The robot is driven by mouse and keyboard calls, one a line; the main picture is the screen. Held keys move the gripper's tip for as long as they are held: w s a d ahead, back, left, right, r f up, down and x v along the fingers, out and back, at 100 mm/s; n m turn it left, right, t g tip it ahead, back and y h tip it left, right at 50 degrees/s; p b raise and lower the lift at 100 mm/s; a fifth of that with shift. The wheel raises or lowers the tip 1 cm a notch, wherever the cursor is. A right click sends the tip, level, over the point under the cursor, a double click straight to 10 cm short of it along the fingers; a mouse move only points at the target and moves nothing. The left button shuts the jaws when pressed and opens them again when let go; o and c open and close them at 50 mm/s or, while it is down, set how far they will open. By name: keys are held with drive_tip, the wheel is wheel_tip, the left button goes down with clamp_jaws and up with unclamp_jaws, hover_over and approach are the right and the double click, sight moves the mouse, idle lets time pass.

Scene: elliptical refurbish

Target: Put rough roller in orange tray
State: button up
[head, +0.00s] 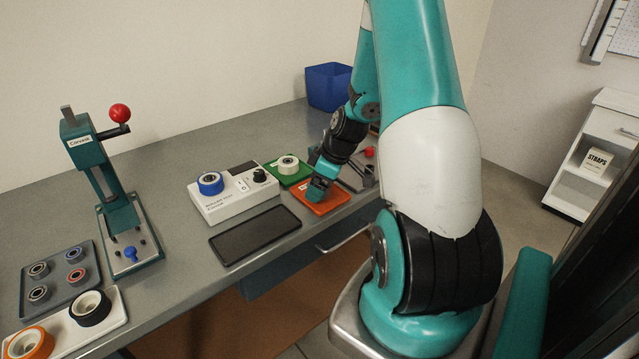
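The orange tray (335,200) lies on the bench right of centre. My gripper (317,194) is low over the tray's left part, pointing down. Its fingers are small and dark, so I cannot tell whether they are open or hold anything. No roller shows clearly in the orange tray; the gripper hides part of it. Which roller is the rough one is not clear. A white roller (287,163) sits on the green tray (301,178). A blue roller (211,182) sits on the white test console (233,204). A black roller (90,307) and an orange roller (29,343) sit on a white tray (67,338).
A teal press (105,180) with a red knob stands at the left. A grey tray (57,301) holds several bearings. A dark flat pad (254,234) lies in front of the console. A blue bin (329,87) stands at the back. Small fixtures lie right of the orange tray.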

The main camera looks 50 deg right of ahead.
drive_tip(key=v, duration=1.2)
drive_tip(key=w+a+r+n+g+y, duration=0.1)
drive_tip(key=a+r, duration=0.2)
drive_tip(key=a, duration=1)
drive_tip(key=w+a+r+n+g+y, duration=0.1)
drive_tip(key=a+r, duration=0.3)
drive_tip(key=a, duration=0.9)
drive_tip(key=s+a+r+g, duration=0.2)
drive_tip(key=s+a, duration=1.1)
drive_tip(key=shift+s+a+r+b, duration=0.25)
drive_tip(key=shift+a+b, duration=0.05)
drive_tip(key=shift+a, duration=0.05)
